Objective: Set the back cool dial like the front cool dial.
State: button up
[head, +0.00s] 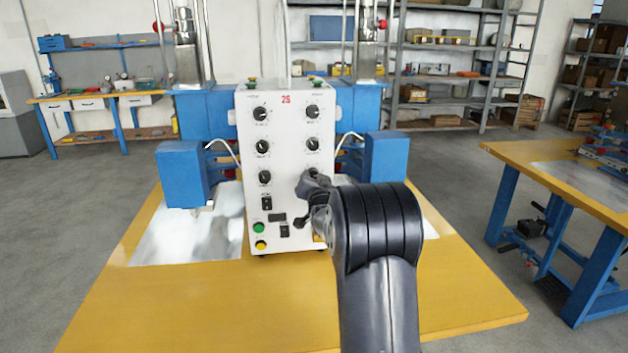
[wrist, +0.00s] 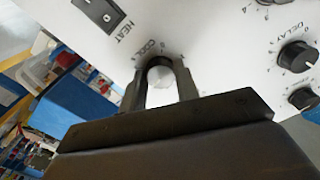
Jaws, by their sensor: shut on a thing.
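A white control box (head: 287,100) stands on the yellow table with two columns of black dials. The front cool dial (head: 265,177) is the lowest in the left column; its pointer is too small to read. My gripper (head: 308,186) is at the lowest dial of the right column, the back cool dial, and hides most of it. In the wrist view, my gripper's two fingers (wrist: 160,80) are shut around the back cool dial (wrist: 160,75), below the printed word COOL. Only a pale round patch of the dial shows between them, so its setting cannot be read.
Other dials sit above in both columns, such as the right middle dial (head: 313,144). A heat switch (wrist: 98,13) is near the gripper. Green (head: 259,228) and yellow (head: 261,245) buttons are low on the left. Blue machine parts (head: 183,174) flank the box.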

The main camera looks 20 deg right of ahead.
jog(key=shift+f+n+b, duration=0.1)
jog(key=shift+n+b, duration=0.2)
jog(key=shift+b, duration=0.2)
jog(key=n+b, duration=1.4)
jog(key=n, duration=0.1)
jog(key=shift+d, duration=0.15)
jog(key=n+b, duration=0.1)
jog(key=n, duration=0.4)
jog(key=shift+n, duration=0.3)
jog(key=o, duration=1)
jog(key=shift+c, duration=0.2)
